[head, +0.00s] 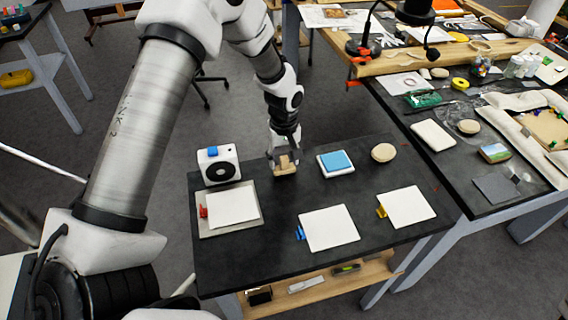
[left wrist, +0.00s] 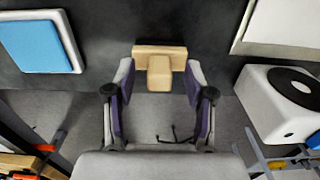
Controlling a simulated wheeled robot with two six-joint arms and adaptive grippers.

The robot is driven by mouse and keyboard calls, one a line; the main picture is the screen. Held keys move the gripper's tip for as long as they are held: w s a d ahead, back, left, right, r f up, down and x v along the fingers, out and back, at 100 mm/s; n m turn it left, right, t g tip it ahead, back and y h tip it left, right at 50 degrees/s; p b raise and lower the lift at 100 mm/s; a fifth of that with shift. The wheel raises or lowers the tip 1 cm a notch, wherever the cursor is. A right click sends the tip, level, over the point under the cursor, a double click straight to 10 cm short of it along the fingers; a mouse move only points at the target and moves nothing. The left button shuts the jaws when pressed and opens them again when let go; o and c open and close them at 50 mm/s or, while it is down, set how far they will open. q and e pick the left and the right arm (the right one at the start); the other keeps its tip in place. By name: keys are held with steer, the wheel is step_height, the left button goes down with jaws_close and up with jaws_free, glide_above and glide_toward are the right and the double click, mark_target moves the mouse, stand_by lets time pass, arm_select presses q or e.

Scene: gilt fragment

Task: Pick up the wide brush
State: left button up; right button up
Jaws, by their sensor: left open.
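The wide brush (head: 286,170) appears to be the pale wooden piece at the back edge of the black table, with a broad flat base and a raised block-shaped grip. In the left wrist view the brush (left wrist: 160,72) is ahead, its grip between the fingertips. My left gripper (head: 283,150) comes down over it from behind. In the left wrist view the gripper (left wrist: 159,84) is open, with a gap on each side of the grip. The fingers partly hide the brush in the head view. My right gripper is not in view.
A white box with a black disc (head: 220,164) stands left of the brush. A blue-topped pad (head: 337,162) and a round tan disc (head: 383,152) lie right. White sheets with coloured clips (head: 329,228) lie in front. A cluttered bench (head: 450,160) adjoins right.

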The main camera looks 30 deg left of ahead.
arm_select(q)
steer(key=shift+w+a+f, duration=0.1)
steer(key=shift+w+f, duration=0.1)
steer(key=shift+f, duration=0.25)
steer(key=shift+s+r, duration=0.1)
steer(key=shift+r, duration=0.05)
steer(key=shift+c, duration=0.3)
steer(key=shift+s+r, duration=0.1)
steer(key=shift+s, duration=0.05)
steer(key=c, duration=0.6)
jaws_close()
